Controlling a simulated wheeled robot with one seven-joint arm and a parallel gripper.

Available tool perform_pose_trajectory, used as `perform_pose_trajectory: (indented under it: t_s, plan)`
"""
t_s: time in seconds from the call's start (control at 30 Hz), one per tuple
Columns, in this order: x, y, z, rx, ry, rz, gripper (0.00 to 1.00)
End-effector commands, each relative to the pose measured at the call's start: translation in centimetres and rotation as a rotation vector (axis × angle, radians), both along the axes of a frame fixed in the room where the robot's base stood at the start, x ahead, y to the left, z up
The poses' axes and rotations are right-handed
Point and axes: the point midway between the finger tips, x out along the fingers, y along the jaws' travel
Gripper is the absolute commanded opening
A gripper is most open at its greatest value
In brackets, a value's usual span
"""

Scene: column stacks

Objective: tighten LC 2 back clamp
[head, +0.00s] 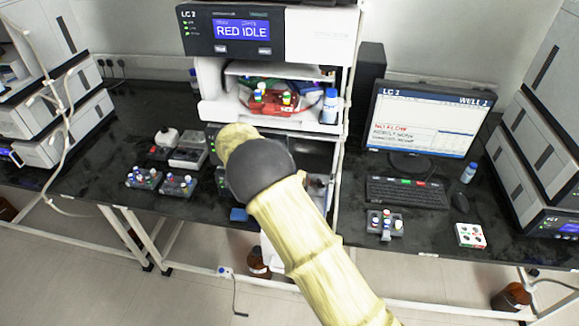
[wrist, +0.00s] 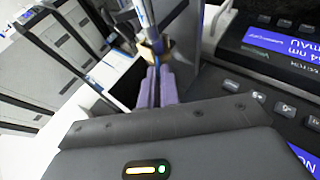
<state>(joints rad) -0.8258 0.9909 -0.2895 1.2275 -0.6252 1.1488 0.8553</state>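The LC 2 stack (head: 325,35) stands at the back centre in the head view, its display reading "RED IDLE". My yellow-sleeved arm reaches across its lower units, and my gripper is hidden behind the arm there. In the wrist view, my gripper (wrist: 157,72) shows two purple fingers close together. A brass-coloured fitting (wrist: 153,50) sits right at their tips, on a slim white and blue upright part (wrist: 144,18). It may be the back clamp, but I cannot tell for sure. I cannot tell whether the fingers grip it or only flank it.
Dark and grey instrument faces crowd the fingers on both sides in the wrist view. In the head view, a red tray of bottles (head: 268,106) sits in the stack's shelf opening. A monitor (head: 425,120) and keyboard (head: 405,192) stand right. Vial racks (head: 178,184) stand left.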

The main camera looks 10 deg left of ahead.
Motion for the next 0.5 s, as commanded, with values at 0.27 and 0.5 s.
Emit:
perform_pose_trajectory:
  t_s: [0.27,0.5]
  plan:
    - [-0.01,0.32,-0.4,-0.067,0.003,0.001,0.0]
    - [-0.02,0.31,-0.44,-0.071,0.004,0.001,0.0]
